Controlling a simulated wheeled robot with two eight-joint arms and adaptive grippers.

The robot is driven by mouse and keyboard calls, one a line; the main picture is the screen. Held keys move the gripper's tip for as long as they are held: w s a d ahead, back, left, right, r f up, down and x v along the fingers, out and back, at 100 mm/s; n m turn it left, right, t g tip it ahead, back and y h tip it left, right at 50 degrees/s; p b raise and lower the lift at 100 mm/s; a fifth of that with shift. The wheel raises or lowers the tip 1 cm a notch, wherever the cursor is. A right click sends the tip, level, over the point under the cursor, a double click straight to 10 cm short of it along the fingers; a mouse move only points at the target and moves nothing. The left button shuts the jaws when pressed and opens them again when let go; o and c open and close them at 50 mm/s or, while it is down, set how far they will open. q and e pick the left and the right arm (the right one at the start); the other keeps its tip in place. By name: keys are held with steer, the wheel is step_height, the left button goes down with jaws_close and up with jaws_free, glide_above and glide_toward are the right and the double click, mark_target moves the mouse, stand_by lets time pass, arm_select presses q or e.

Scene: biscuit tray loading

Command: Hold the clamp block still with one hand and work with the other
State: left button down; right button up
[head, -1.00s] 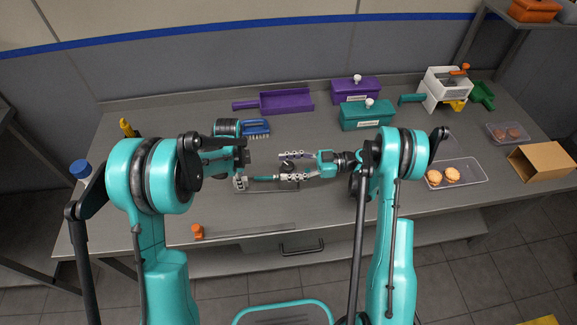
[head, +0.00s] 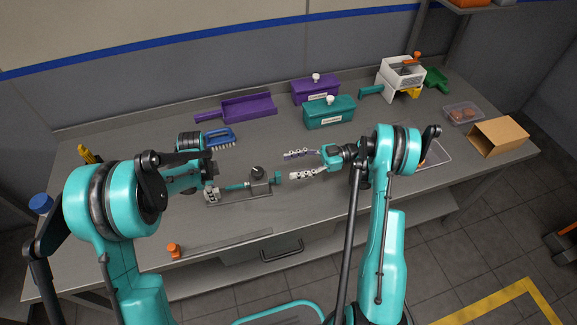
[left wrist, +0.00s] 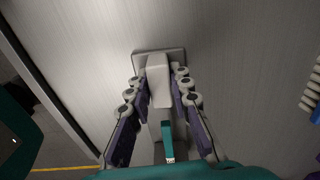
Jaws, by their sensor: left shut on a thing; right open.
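The clamp block (head: 211,194) is pale grey and sits at the left end of a grey base plate (head: 240,198) on the table. A teal bar (head: 237,186) runs right from it, past a dark round knob (head: 257,172), to a teal end piece (head: 278,177). My left gripper (head: 212,187) is shut on the block. In the left wrist view, the pale block (left wrist: 159,82) stands between the two fingers, with a teal bar (left wrist: 168,140) nearer the camera. My right gripper (head: 288,165) is open and empty, just right of the teal end piece.
Behind stand a purple scoop (head: 249,108), a blue brush (head: 220,137), a purple box (head: 316,90) and a teal box (head: 329,111). A white dispenser (head: 402,73) and cardboard box (head: 498,137) are at right. An orange-ended strip (head: 225,240) lies near the front edge.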

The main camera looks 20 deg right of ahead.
arm_select(q)
steer(key=shift+f, duration=0.2)
steer(key=c, duration=1.4)
jaws_free()
steer(key=shift+o, duration=0.5)
steer(key=shift+w+a+f, duration=0.1)
steer(key=shift+w, duration=0.05)
